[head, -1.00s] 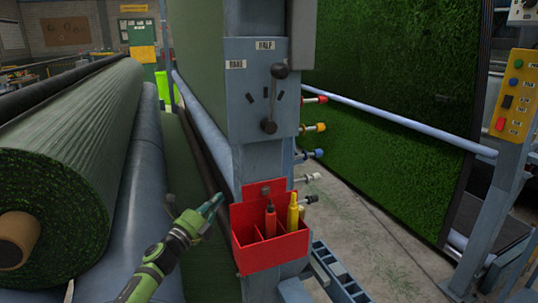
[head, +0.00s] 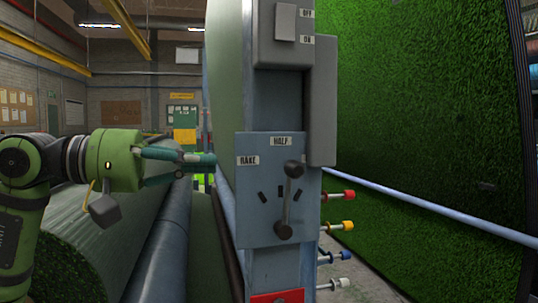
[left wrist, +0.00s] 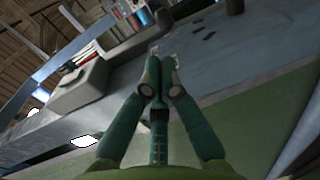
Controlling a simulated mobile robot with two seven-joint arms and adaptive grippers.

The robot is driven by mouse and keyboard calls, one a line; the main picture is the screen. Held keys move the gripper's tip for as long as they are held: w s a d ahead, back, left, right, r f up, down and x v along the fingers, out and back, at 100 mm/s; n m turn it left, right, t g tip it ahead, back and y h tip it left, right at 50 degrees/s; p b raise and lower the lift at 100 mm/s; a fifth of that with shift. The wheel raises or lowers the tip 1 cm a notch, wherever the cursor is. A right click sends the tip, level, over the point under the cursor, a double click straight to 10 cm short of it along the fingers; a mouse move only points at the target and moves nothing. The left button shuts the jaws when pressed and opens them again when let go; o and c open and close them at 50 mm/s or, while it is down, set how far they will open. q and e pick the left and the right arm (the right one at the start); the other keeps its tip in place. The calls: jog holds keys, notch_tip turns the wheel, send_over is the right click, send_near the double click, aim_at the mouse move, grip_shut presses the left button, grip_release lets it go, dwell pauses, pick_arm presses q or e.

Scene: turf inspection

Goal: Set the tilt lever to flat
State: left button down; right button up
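The tilt lever (head: 289,200) is a grey bar with a dark knob at its upper end and a round dark piece at its lower end. It stands nearly upright on a blue-grey plate (head: 255,218), its top leaning slightly right. The plate has a RAKE label (head: 248,160) at left, a HALF label (head: 281,141) at top and short dark marks; I see no FLAT label. My left gripper (head: 213,160) is left of the plate, about level with RAKE, apart from the lever. Its teal fingers meet in the left wrist view (left wrist: 166,55), empty. My right gripper is out of view.
A grey switch box (head: 285,35) with ON and OFF labels sits above the plate. A turf roll (head: 85,250) lies at left, and hanging turf (head: 420,110) is at right.

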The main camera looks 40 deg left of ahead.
aim_at(287, 164)
pick_arm(q)
jog(key=p+x, duration=0.2)
jog(key=x, duration=0.2)
jog(key=p+x, duration=0.3)
jog(key=x, duration=0.2)
jog(key=shift+d+r, duration=0.15)
jog(key=shift+w+d+p, duration=0.2)
jog(key=shift+w+p, duration=0.1)
jog(key=shift+p, duration=0.1)
jog(key=shift+f, duration=0.25)
